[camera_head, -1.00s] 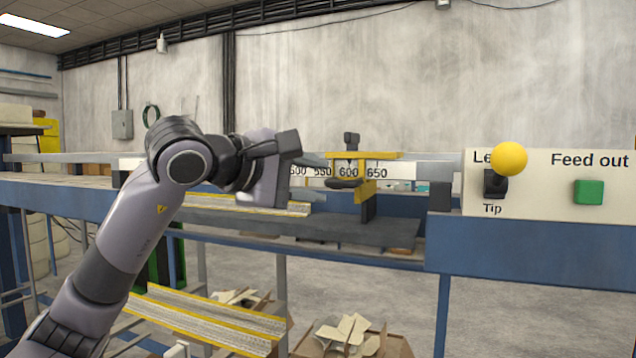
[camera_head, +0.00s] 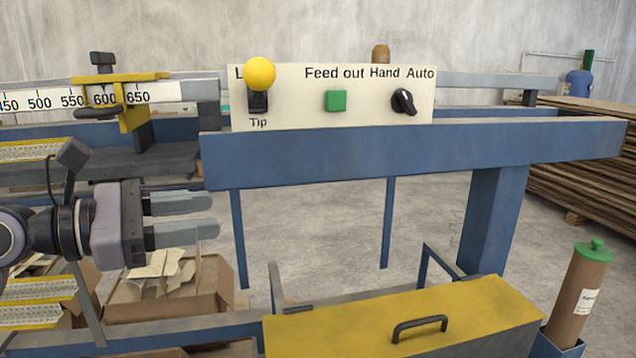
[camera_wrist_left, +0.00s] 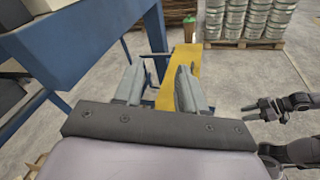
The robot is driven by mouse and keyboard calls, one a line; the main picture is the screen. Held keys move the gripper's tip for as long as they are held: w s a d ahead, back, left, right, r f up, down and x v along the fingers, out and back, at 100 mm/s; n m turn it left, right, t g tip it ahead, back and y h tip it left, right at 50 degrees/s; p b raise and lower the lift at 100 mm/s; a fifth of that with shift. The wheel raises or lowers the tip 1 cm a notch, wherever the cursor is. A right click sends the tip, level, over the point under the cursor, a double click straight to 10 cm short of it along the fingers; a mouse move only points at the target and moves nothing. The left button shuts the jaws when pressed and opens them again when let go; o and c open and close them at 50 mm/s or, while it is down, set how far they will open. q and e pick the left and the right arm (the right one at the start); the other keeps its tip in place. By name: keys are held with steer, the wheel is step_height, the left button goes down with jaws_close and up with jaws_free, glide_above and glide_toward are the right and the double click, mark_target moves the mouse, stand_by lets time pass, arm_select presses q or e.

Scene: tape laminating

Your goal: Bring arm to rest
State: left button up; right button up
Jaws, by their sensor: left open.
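My left gripper (camera_head: 212,217) reaches in from the left in the head view, below the blue machine beam. Its two grey fingers are spread, with nothing between them. It also shows open in the left wrist view (camera_wrist_left: 157,88), pointing over the yellow-topped box on the floor side. Part of my right arm's gripper (camera_wrist_left: 266,109) shows small and dark at the right of the left wrist view; its jaw opening is unclear. It is not in the head view.
The control panel (camera_head: 295,112) carries a yellow knob (camera_head: 259,73), a green button (camera_head: 335,101) and a black switch (camera_head: 404,101). A blue beam (camera_head: 400,150) runs below it. A yellow-lidded box (camera_head: 450,315), cardboard boxes (camera_head: 125,305) and a brown cylinder (camera_head: 580,290) stand lower down.

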arm_select(q)
steer(key=s+a+f+n+t+y+p, duration=0.1)
steer(key=a+f+n+t+y+p, duration=0.15)
steer(key=f+n+t, duration=0.95)
steer(key=a+f+n+g+y+p, duration=0.1)
steer(key=f+n+g+y, duration=0.35)
steer(key=n, duration=1.65)
steer(key=s+f+n+g+y, duration=0.2)
steer(key=s+f+n, duration=0.6)
steer(key=f, duration=0.5)
steer(key=s+a+f+n+g+y+p, duration=0.1)
steer(key=s+f+n+g+y, duration=0.2)
steer(key=s+f+n, duration=0.6)
step_height(320, 180, down, 4)
steer(key=shift+s+r, duration=0.1)
steer(key=shift+s, duration=0.25)
steer(key=shift+a+r, duration=0.1)
